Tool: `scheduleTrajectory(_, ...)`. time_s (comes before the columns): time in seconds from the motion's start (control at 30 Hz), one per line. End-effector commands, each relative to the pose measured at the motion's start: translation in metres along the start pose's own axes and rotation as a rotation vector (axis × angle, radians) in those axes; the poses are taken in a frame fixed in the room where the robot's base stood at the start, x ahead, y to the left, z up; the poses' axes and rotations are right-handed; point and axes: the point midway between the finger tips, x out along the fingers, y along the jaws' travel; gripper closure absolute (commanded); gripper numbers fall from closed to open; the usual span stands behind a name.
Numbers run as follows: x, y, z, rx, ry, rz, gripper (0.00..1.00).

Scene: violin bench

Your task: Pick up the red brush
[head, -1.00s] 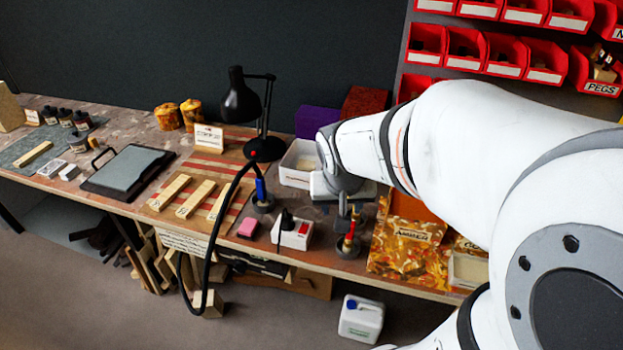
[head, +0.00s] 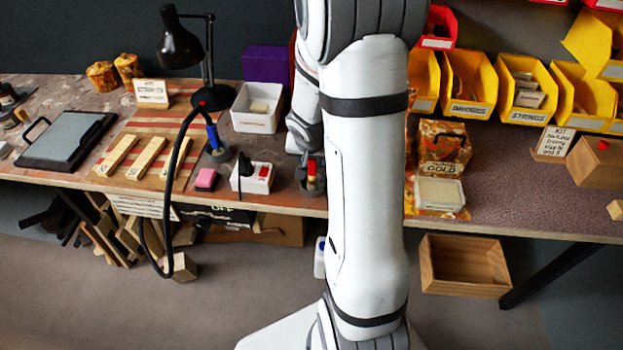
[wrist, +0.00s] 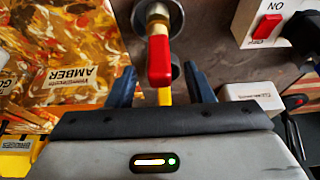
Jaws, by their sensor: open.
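The red brush (wrist: 159,60) shows in the wrist view with its red end toward the camera, between my gripper's two fingers. It stands in a small dark round holder; yellow parts show above and below the red. In the head view the red brush (head: 311,168) is small and partly hidden beside my arm. My gripper (wrist: 159,72) is open, one dark blue finger on each side of the brush, with gaps visible. Whether the fingers are level with the brush is hard to tell. My arm covers most of the gripper in the head view.
Left of the brush are a white switch box (head: 252,177), a pink block (head: 206,180) and a blue-handled tool (head: 214,138) in a holder. A white tray (head: 256,108) is behind. A black lamp (head: 183,48) stands at the back.

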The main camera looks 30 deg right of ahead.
Motion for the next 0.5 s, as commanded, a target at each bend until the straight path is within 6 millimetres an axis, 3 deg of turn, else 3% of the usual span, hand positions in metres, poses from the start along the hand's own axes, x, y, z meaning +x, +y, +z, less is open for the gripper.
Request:
scheduleTrajectory(0.13, 0.021, 0.000, 0.002, -0.001, -0.001, 0.000, 0.53)
scheduleTrajectory(0.4, 0.023, 0.000, 0.000, -0.001, 0.001, -0.001, 0.53)
scheduleTrajectory(0.5, 0.023, -0.001, 0.000, -0.002, 0.000, -0.001, 0.59)
